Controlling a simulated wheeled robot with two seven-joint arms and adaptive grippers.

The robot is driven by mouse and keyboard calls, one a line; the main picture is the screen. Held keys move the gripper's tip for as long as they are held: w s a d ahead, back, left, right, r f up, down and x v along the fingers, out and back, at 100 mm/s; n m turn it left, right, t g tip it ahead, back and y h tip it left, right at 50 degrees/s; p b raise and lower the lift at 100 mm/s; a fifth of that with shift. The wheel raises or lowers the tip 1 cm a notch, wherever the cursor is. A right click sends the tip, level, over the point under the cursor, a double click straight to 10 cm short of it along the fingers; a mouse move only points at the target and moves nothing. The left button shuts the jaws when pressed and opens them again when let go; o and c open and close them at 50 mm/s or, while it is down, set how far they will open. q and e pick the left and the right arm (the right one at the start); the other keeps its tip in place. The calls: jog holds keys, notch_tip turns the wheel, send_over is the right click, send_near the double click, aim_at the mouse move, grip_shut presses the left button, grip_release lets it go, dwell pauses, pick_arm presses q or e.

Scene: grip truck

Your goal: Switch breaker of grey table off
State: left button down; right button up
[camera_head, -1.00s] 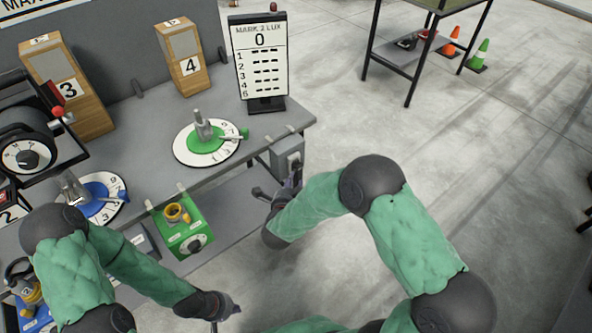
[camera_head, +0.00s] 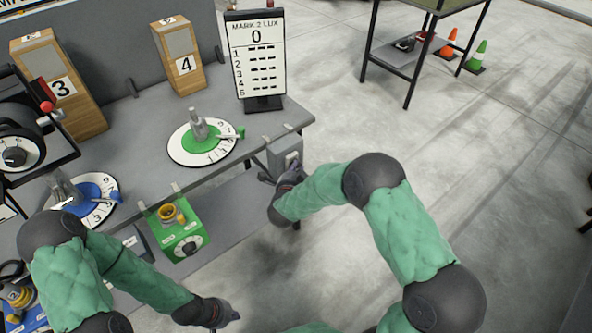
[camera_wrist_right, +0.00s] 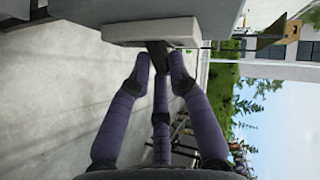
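The breaker is a grey box (camera_head: 285,152) on the right end of the grey table (camera_head: 140,115). In the right wrist view its pale front plate (camera_wrist_right: 150,32) is at the top, with a dark lever (camera_wrist_right: 157,54) sticking out. My right gripper (camera_head: 281,178) is just below and in front of the box. In the wrist view its fingers (camera_wrist_right: 159,62) are spread, one on each side of the lever; whether they touch it I cannot tell. My left gripper (camera_head: 230,313) hangs away from the table at the bottom of the head view; its fingers are too small to judge.
On the table stand a green dial (camera_head: 205,145), a blue dial (camera_head: 90,200), a display board (camera_head: 256,55) and wooden boxes (camera_head: 180,55). A green box (camera_head: 178,238) is below the front edge. The floor (camera_head: 440,160) to the right is open.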

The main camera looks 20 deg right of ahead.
jog(key=shift+f+b, duration=0.4)
jog(key=shift+b, duration=0.6)
grip_shut()
jog(key=shift+s+m+t+b, duration=0.1)
jog(key=shift+m+t+b, duration=0.3)
jog(key=shift+t, duration=0.1)
jog(key=shift+r, duration=0.1)
jog(key=o, duration=0.6)
grip_release()
jog(key=v, duration=1.2)
